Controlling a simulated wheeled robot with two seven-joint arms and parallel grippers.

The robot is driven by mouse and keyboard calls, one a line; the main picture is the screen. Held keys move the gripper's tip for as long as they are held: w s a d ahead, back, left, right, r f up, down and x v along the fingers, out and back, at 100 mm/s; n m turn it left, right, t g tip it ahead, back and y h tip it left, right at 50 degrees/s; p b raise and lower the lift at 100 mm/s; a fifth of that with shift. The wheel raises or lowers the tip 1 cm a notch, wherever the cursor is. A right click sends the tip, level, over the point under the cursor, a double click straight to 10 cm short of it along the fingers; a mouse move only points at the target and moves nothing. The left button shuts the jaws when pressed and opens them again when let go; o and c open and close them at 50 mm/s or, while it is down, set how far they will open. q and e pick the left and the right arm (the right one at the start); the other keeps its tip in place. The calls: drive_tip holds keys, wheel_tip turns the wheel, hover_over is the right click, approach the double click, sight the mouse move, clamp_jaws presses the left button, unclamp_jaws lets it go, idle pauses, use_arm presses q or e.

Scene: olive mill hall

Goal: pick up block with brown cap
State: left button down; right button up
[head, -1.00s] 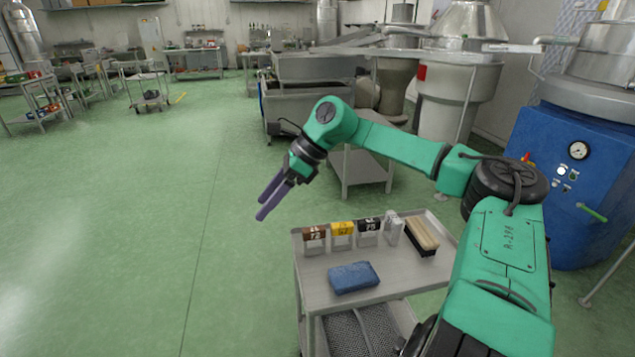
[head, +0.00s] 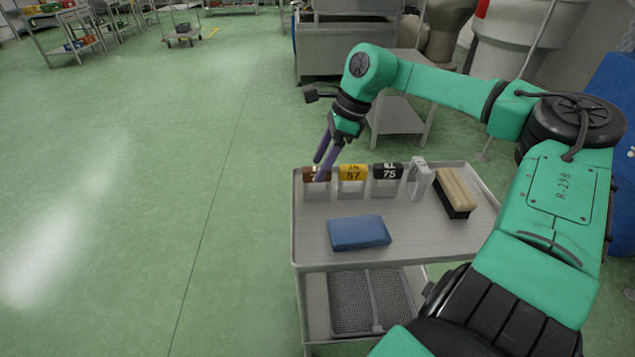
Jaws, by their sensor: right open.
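The block with the brown cap (head: 311,190) stands upright at the back left corner of the cart's top shelf. Its pale body shows below the cap, and my gripper partly covers the cap. My right gripper (head: 321,169) is open, with its purple fingers pointing down in front of the brown cap in this view. I cannot tell whether the fingers touch the block. My left gripper is not in view.
On the cart (head: 296,225), a yellow-capped block (head: 352,174), a black-capped block (head: 386,172) and a whitish block (head: 419,180) continue the row. A brush (head: 455,192) lies at right. A blue sponge (head: 359,232) lies in front. Green floor at left is clear.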

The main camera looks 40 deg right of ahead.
sight(312, 178)
drive_tip(key=x, duration=0.5)
drive_tip(key=shift+w+a+f, duration=0.15)
drive_tip(key=shift+a+f, duration=0.05)
drive_tip(key=shift+f, duration=0.05)
clamp_jaws()
drive_tip(key=shift+r, duration=0.1)
